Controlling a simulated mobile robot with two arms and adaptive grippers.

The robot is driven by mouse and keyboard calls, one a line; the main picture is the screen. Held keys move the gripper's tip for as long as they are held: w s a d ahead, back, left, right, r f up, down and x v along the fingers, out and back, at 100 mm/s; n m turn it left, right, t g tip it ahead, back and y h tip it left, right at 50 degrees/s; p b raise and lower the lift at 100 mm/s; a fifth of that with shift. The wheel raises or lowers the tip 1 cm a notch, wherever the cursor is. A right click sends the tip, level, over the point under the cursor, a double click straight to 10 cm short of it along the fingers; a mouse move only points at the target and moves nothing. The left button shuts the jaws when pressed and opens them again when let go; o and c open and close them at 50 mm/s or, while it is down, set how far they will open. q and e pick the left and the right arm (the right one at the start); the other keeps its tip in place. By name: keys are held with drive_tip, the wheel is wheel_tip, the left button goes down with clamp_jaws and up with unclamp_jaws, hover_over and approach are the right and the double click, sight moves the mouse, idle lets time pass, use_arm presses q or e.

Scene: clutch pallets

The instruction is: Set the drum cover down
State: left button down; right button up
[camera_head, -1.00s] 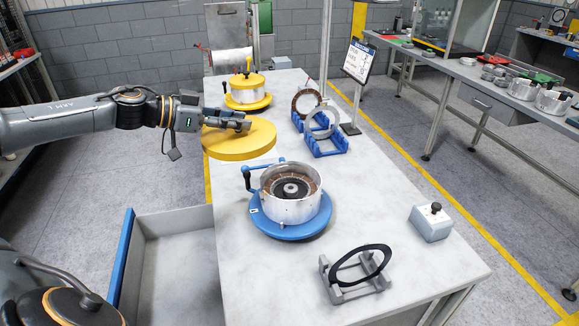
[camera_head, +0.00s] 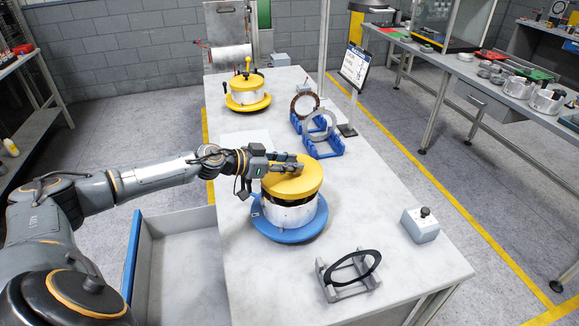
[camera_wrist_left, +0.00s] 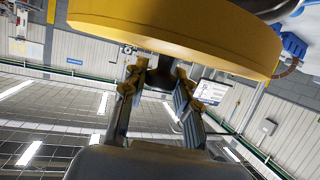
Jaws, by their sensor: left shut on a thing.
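The yellow drum cover (camera_head: 296,183) is a thick round disc, held above the open silver drum (camera_head: 288,214) on the blue round base (camera_head: 290,236). A dark band shows between the cover's lower edge and the drum's wall; I cannot tell whether they touch. My left gripper (camera_head: 293,166) is shut on the cover at its top, which hides the grip point. The cover also fills the top of the left wrist view (camera_wrist_left: 180,28), with the left gripper's fingers (camera_wrist_left: 162,78) reaching to it. My right gripper is not in view.
A second drum with a yellow lid and base (camera_head: 247,92) stands farther back. Blue racks (camera_head: 322,146) hold rings to the right. A black ring on a grey stand (camera_head: 349,276) and a button box (camera_head: 420,225) stand in front. A grey bin (camera_head: 180,262) adjoins the table's left side.

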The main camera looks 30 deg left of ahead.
use_arm(q)
drive_tip(key=shift+a+f, duration=0.1)
drive_tip(key=shift+f, duration=0.95)
drive_tip(key=shift+f, duration=0.15)
drive_tip(key=shift+f, duration=0.4)
drive_tip(key=c, duration=1)
unclamp_jaws()
